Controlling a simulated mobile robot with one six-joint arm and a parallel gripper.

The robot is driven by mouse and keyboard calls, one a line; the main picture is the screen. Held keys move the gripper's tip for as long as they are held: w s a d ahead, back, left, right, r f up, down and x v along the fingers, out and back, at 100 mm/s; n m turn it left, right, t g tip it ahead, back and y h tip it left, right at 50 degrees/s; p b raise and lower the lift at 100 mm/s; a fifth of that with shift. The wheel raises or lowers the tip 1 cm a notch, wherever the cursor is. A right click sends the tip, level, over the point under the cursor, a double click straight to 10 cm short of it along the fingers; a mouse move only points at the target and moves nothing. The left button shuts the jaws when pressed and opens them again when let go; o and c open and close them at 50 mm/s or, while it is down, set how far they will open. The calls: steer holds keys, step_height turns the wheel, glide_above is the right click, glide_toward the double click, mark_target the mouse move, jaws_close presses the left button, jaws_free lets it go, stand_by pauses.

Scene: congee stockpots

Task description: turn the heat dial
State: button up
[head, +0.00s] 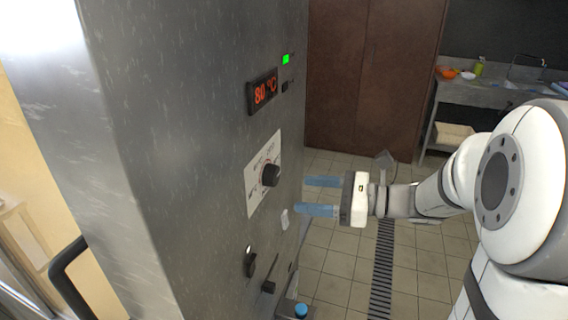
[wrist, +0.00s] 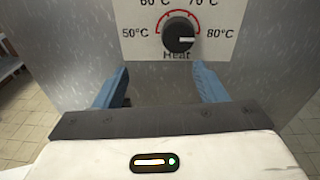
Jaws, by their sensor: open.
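The heat dial (head: 271,175) is a round black knob on a white scale plate (head: 257,172) on the steel panel. In the wrist view the dial (wrist: 178,36) sits near the top centre, its white mark pointing right towards 80°C. The scale plate (wrist: 225,15) shows 50°C to 80°C and the word Heat. My gripper (head: 318,196) has blue fingers, is open and empty, and points at the panel. It is apart from the dial, to its right in the head view. In the wrist view the fingers (wrist: 165,86) are spread below the dial on both sides.
A display (head: 262,91) above the dial reads 80 °C, with a green light (head: 285,59) near it. Below are a white switch (head: 284,219) and black knobs (head: 250,262). A black handle (head: 66,275) juts out at left. Tiled floor (head: 340,270) lies open to the right.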

mark_target(276, 175)
steer(key=shift+m+t+y, duration=0.4)
steer(key=shift+m+t, duration=0.2)
steer(key=shift+m, duration=0.1)
steer(key=w+a, duration=0.1)
steer(key=a, duration=0.1)
steer(key=w+a+r+p, duration=0.1)
steer(key=w+a, duration=0.2)
steer(key=a, duration=0.1)
steer(key=shift+w+r, duration=0.15)
steer(key=shift+w, duration=0.05)
